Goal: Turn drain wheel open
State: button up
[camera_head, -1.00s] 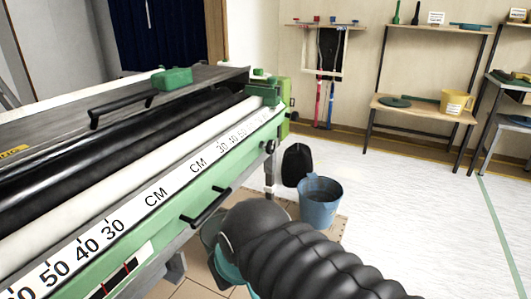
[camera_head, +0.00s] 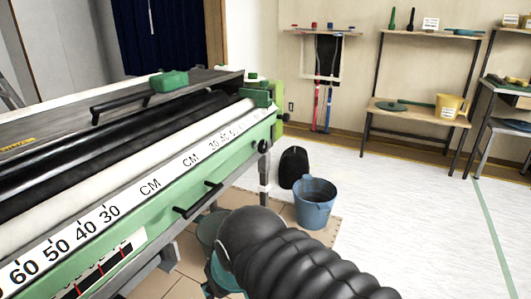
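The green wallpaper paster (camera_head: 150,215) runs along the left side, with a CM scale on its front rail and rollers behind it. No drain wheel can be made out for sure. My arm reaches in from the bottom toward the machine's underside. My gripper is not visible.
A wooden shelf (camera_head: 420,115) holds a yellow jug (camera_head: 451,106). The white floor to the right is clear.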

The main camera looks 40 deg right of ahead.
aim_at(262, 146)
jog(key=u, duration=0.15)
jog(key=k, duration=0.25)
jog(key=z, duration=0.9)
jog(key=i, duration=0.55)
jog(key=u, duration=0.45)
